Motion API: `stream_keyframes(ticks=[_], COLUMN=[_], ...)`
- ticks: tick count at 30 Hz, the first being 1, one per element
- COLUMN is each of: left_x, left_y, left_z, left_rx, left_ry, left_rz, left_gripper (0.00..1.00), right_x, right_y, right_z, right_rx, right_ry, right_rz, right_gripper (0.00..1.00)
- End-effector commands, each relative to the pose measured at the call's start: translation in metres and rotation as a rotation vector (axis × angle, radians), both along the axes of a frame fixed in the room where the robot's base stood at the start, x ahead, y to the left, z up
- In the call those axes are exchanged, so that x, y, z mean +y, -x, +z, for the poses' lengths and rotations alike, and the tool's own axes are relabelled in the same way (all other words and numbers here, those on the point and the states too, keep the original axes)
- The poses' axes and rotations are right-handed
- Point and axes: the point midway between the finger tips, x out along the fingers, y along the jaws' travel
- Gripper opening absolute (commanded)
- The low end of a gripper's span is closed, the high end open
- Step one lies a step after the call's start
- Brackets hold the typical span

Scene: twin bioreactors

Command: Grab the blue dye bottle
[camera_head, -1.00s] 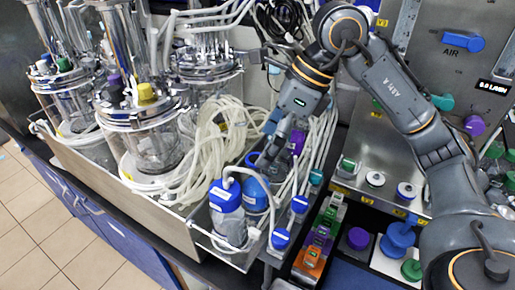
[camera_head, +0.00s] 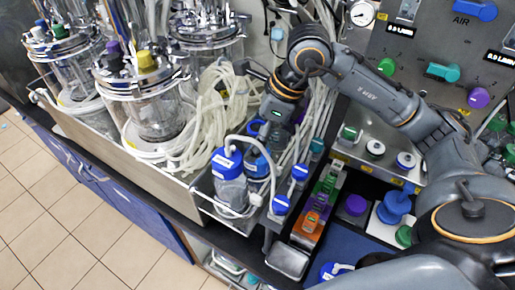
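The blue dye bottle (camera_head: 258,164) stands in a metal tray, right of a clear bottle with a blue cap (camera_head: 229,178). Its body looks blue, and white tubing partly covers it. My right gripper (camera_head: 264,131) points down at the top of the blue bottle, around or just behind its cap. The fingers are small and partly hidden by the bottle and tubes, so I cannot tell whether they are open, shut or touching it. My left gripper is not in view.
White tubing bundles (camera_head: 215,115) lie left of the gripper. Glass bioreactors (camera_head: 150,95) stand at the left. Small blue-capped bottles (camera_head: 281,204) and a coloured rack (camera_head: 318,205) are close on the right. A control panel (camera_head: 440,50) rises behind my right arm.

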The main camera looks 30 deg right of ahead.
Motion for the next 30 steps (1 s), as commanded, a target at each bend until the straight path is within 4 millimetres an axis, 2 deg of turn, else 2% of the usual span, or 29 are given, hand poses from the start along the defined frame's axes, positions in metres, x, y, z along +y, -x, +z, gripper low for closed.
stream_keyframes(ticks=[1, 6, 14, 27, 30], left_x=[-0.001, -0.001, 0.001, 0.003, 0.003], left_y=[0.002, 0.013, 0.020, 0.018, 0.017], left_z=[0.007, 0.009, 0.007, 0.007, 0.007], left_rx=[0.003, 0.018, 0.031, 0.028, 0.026], left_ry=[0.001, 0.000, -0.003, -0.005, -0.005], left_rz=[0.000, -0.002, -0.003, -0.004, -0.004], left_gripper=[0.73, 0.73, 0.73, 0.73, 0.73], right_x=[0.002, 0.008, 0.008, 0.008, 0.008], right_y=[-0.001, -0.006, -0.007, -0.007, -0.007], right_z=[-0.005, -0.023, -0.026, -0.026, -0.025], right_rx=[0.006, 0.002, -0.001, 0.000, -0.002], right_ry=[-0.002, -0.001, 0.000, 0.000, -0.001], right_rz=[0.000, 0.000, 0.000, -0.001, 0.000], right_gripper=[0.92, 0.92, 0.92, 0.02, 0.00])
